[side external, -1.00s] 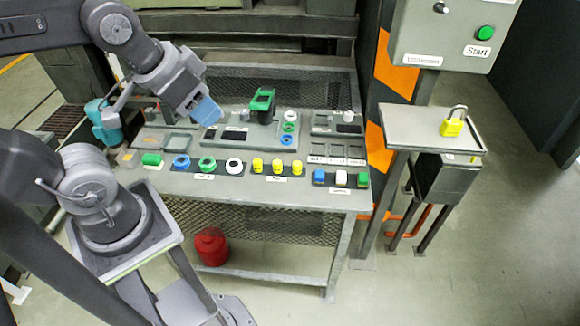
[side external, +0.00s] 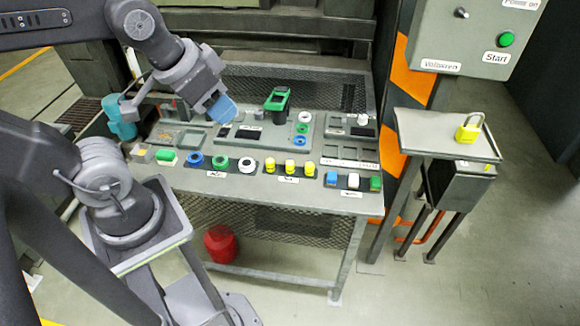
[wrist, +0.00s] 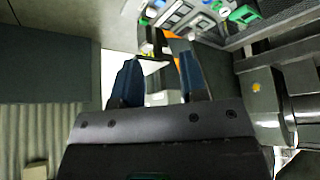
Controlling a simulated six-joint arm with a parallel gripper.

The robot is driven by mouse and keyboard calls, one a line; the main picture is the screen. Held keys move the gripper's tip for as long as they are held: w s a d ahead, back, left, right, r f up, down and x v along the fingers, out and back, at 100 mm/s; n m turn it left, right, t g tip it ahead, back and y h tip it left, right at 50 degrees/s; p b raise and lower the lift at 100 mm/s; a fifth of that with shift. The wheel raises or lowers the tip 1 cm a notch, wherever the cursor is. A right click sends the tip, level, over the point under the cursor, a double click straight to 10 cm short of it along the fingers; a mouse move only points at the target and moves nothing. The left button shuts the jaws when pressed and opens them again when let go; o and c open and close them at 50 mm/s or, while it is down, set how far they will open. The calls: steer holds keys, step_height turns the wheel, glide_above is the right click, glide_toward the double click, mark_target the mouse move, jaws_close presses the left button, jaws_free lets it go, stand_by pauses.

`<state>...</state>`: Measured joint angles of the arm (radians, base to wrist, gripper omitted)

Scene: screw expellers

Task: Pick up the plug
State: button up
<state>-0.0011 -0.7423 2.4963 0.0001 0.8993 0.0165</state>
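My gripper (side external: 222,109) hangs above the back left part of the workbench (side external: 310,200), clear of the small pieces in the front row. In the wrist view my gripper (wrist: 157,75) has its two blue fingers apart with nothing between them. I cannot tell which piece is the plug. The front row holds a green block (side external: 167,156), a blue ring (side external: 194,159), a green ring (side external: 220,163), a white ring (side external: 242,165), yellow pieces (side external: 290,167), a blue block (side external: 331,178), a white block (side external: 353,181) and a green block (side external: 375,184).
A green-topped fixture (side external: 277,99) stands upright right of my gripper. A yellow padlock (side external: 468,131) sits on a side shelf (side external: 440,140) at the right. A control box (side external: 470,50) hangs above it. A red canister (side external: 221,244) stands under the bench.

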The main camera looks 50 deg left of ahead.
steer(key=w+a+f+m+g, duration=0.2)
steer(key=w+f+m, duration=0.1)
steer(key=w+m, duration=0.65)
steer(key=m+g, duration=0.4)
steer(key=m, duration=1)
glide_above(290, 163)
step_height(290, 163, down, 24)
steer(key=shift+f, duration=0.1)
steer(key=shift+a+f, duration=0.1)
steer(key=shift+f, duration=2.85)
steer(key=c, duration=0.7)
